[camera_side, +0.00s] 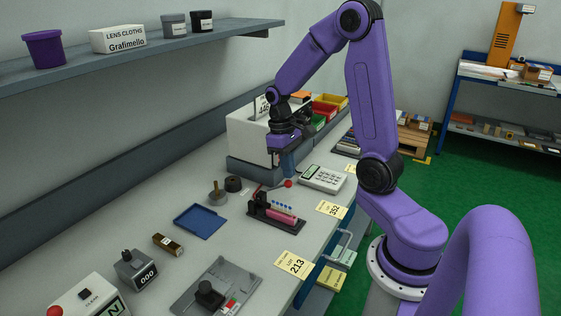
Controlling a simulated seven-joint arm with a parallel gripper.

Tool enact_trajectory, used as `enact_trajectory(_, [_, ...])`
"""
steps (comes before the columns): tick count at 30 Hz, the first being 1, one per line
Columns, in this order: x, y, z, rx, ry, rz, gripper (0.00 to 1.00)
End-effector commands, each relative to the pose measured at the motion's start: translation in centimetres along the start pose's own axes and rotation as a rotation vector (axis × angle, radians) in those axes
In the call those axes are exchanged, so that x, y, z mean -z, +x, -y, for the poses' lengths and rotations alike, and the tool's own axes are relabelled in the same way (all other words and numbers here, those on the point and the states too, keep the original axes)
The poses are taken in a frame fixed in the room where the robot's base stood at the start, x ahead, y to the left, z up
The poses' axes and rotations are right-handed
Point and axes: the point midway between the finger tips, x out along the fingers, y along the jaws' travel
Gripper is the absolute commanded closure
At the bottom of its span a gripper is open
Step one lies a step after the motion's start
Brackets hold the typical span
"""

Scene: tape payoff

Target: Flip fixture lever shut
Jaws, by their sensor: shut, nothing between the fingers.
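A black fixture (262,211) stands on the grey bench and holds a pink block (281,217) with a row of small blue-topped pins. The lever's pivot is not clear from this view.
A calculator-like keypad (323,178) lies right of the fixture. A white machine (248,138) stands behind my gripper. A dark roll (233,184), a grey spindle (217,197) and a blue tray (200,221) lie to the left.

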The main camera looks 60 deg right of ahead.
Motion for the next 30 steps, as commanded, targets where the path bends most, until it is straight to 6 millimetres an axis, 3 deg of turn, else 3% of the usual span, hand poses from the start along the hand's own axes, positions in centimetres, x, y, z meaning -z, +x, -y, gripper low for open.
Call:
enact_trajectory(10, [-1.1, 1.2, -0.1, 0.000, 0.000, 0.000, 1.00])
enact_trajectory(30, [-1.4, 1.4, -0.1, 0.000, 0.000, 0.003, 1.00])
